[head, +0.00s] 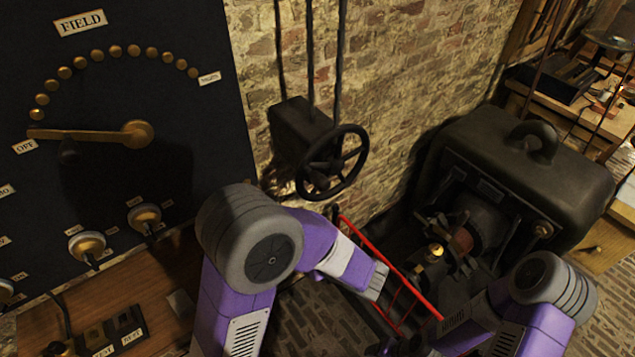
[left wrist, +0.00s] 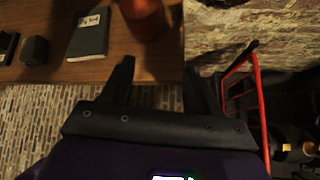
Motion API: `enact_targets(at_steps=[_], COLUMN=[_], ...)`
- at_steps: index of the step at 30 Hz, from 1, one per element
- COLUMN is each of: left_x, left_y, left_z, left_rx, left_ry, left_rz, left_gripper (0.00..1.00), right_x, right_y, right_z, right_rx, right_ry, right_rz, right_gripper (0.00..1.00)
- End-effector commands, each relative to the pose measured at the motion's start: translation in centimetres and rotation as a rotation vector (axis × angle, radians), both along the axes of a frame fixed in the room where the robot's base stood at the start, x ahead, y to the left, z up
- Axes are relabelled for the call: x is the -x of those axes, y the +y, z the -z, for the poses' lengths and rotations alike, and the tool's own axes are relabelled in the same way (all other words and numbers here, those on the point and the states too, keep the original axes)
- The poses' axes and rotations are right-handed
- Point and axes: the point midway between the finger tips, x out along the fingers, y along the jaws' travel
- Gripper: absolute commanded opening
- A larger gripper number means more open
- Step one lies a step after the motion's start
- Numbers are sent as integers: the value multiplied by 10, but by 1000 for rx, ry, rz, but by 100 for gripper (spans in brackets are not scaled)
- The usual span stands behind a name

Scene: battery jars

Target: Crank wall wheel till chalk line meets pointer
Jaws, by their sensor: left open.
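The black spoked wall wheel (head: 352,178) is mounted on a dark box (head: 297,128) on the brick wall, in the upper middle of the head view. I cannot make out a chalk line or a pointer on it. My left gripper (left wrist: 158,70) shows in the left wrist view with its two dark fingers apart and nothing between them. It is over the wooden bench edge and brick floor, away from the wheel, which is not in that view. In the head view my left arm is below the wheel. My right arm is at the lower right; its gripper cannot be made out.
A red railing (head: 390,268) stands below the wheel, near my left arm. A large dark machine (head: 520,165) is at right. A black FIELD panel (head: 105,190) is at left above a wooden bench (left wrist: 50,70). A dark book-like object (left wrist: 88,38) and a red object (left wrist: 143,17) are on it.

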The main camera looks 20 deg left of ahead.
Motion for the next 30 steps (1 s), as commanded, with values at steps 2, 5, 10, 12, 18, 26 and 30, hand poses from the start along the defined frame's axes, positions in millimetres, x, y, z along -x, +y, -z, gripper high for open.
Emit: enact_targets(at_steps=[2, 5, 10, 12, 18, 26, 30], left_x=[-22, -35, -36, -38, -57, -84, -90], left_y=[-15, -31, -49, -49, -30, -6, -1], left_z=[-52, -110, -165, -173, -174, -174, -174], left_rx=[-161, -328, -480, -501, -508, -506, -506], left_ry=[-114, -240, -366, -385, -389, -388, -388], left_rz=[136, 234, 291, 294, 291, 293, 294], left_gripper=[60, 60, 60, 60, 60, 60, 60], right_x=[0, 0, 0, 0, 0, 0, 0], right_y=[0, 0, 0, 0, 0, 0, 0], right_z=[5, 8, 10, 11, 14, 18, 19], right_rx=[0, 0, 0, 0, 0, 0, 0], right_ry=[0, 0, 0, 0, 0, 0, 0], right_rz=[0, 0, 0, 0, 0, 0, 0], right_gripper=[60, 60, 60, 60, 60, 60, 60])
